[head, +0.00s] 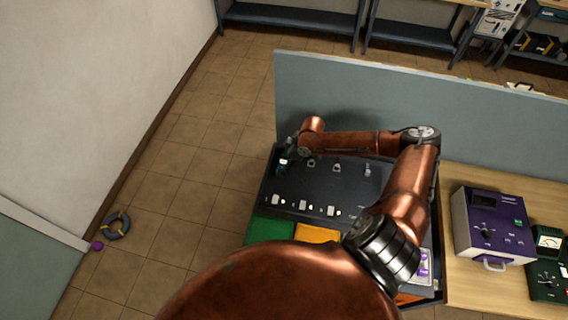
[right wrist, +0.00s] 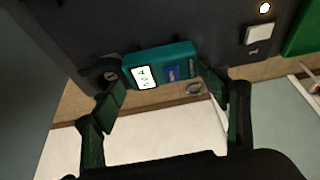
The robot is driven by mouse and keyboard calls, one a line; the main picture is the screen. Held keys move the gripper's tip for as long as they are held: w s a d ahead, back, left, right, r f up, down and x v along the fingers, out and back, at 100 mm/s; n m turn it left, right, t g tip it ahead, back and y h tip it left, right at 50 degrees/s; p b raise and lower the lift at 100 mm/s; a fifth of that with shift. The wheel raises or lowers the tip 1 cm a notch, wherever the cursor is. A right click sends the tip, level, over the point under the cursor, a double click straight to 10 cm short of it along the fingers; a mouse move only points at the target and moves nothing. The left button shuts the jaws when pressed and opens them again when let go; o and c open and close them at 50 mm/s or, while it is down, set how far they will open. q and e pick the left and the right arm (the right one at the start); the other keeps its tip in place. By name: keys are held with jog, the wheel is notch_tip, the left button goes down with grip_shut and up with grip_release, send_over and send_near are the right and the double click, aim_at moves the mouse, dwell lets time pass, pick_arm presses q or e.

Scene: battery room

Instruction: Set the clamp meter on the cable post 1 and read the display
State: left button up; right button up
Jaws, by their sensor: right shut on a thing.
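The clamp meter (right wrist: 160,67) is a small teal block with a lit white display (right wrist: 145,77); its characters are too small to read surely. My right gripper (right wrist: 165,84) is shut on it, one finger at each side. In the head view, the meter (head: 283,162) and my right gripper (head: 288,156) are at the left end of the dark panel (head: 285,191), at the far-left post position. A dark round part (right wrist: 106,73) shows beside the meter in the wrist view. I cannot tell whether the clamp encloses a post. My left gripper is not in view.
More posts (head: 337,167) stand along the panel, with white switches (head: 303,200) nearer me. A blue-grey partition (head: 350,95) rises behind. A purple instrument (head: 490,228) and a green meter (head: 550,266) stand on the wooden bench at right. The tiled floor at left is mostly clear.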

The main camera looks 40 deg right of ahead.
jog(key=shift+r, duration=0.1)
jog(key=shift+p, duration=0.45)
jog(key=shift+f, duration=0.55)
jog(key=o, duration=1.2)
jog(key=p+v, duration=1.1)
dwell(0.4)
